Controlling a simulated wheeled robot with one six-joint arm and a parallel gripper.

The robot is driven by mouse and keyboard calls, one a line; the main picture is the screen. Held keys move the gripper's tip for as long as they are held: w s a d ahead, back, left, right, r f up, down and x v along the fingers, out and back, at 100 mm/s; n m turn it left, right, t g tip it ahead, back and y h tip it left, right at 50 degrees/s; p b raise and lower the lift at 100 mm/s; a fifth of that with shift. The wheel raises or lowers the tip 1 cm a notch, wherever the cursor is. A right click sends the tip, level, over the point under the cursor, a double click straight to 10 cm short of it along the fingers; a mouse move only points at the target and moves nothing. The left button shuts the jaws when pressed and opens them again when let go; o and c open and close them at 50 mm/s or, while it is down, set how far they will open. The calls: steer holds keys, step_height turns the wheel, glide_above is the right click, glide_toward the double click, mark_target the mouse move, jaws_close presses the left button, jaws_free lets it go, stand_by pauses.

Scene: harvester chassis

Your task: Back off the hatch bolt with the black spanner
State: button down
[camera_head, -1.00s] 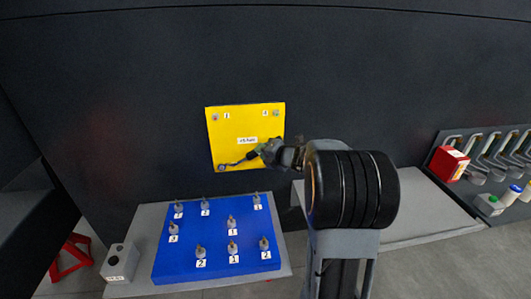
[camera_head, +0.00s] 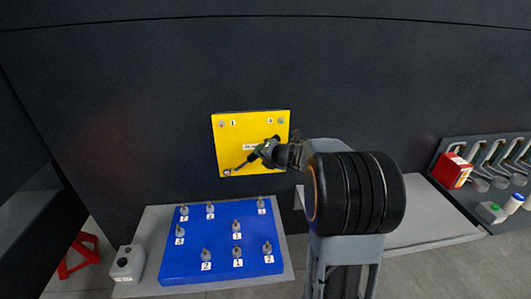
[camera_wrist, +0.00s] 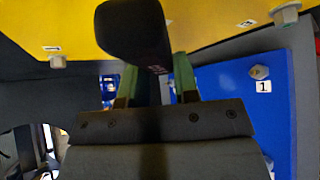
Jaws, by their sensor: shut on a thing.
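The yellow hatch (camera_head: 235,137) is on the dark wall, with bolts at its upper corners and numbered labels. The black spanner (camera_head: 243,164) slants across its lower part. The spanner's far end is at the hatch's lower left bolt (camera_head: 227,172); I cannot tell how well it is seated. My gripper (camera_head: 266,152) is shut on the spanner's handle, in front of the hatch's lower right, which it partly hides. In the wrist view the thick black handle (camera_wrist: 135,32) lies between the green fingers, and the hatch (camera_wrist: 220,18) fills the top. The spanner's head is out of sight there.
Below the hatch, a blue board (camera_head: 215,262) carries several upright numbered bolts. A grey box (camera_head: 127,263) stands at its left and a red stand (camera_head: 78,256) beyond. At the right are a red box (camera_head: 452,170) and a rack of grey tools (camera_head: 490,160).

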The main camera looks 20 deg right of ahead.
steer(key=shift+w+a+r+p, duration=0.15)
steer(key=shift+a+r+p, duration=0.3)
steer(key=shift+r, duration=0.2)
steer(key=shift+w+a+r+n+g+h+p, duration=0.25)
steer(key=shift+a+r+n+h+p, duration=0.25)
steer(key=shift+p, duration=0.35)
steer(key=shift+w+a+r+n+g+h+p, duration=0.15)
steer(key=shift+a+r+n+g+h+p, duration=0.2)
steer(key=shift+a+r+p, duration=0.4)
steer(key=shift+d+f, duration=0.15)
steer(key=shift+f, duration=0.05)
